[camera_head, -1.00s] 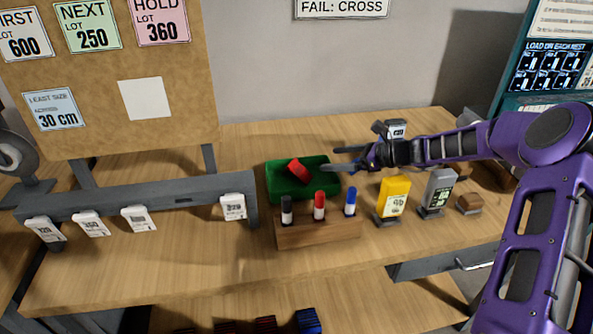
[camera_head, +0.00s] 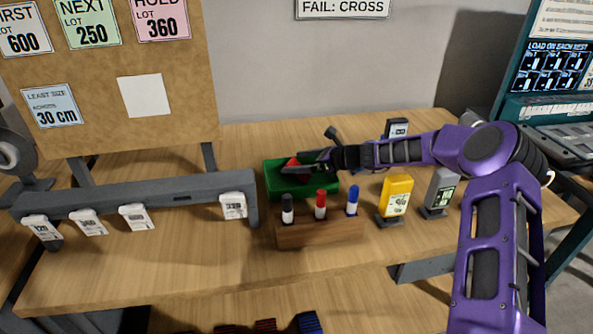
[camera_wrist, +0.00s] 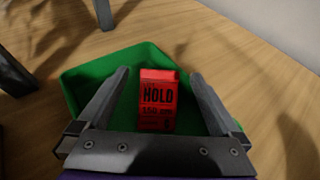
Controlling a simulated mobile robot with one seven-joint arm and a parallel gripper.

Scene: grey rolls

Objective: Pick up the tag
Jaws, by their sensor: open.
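A red tag (camera_wrist: 158,100) printed "HOLD" lies in a green tray (camera_wrist: 90,78). In the wrist view my gripper (camera_wrist: 160,80) is open, with one finger on each side of the tag and a gap on both sides. In the head view my gripper (camera_head: 308,163) is over the green tray (camera_head: 273,181), and the red tag (camera_head: 291,165) shows partly behind the fingers. The gripper's exact height above the tag is hard to tell.
A wooden block (camera_head: 320,233) with black, red and blue markers stands in front of the tray. A yellow device (camera_head: 396,195) and a grey device (camera_head: 440,190) stand to the right. A grey rail (camera_head: 130,198) with white tags is at left.

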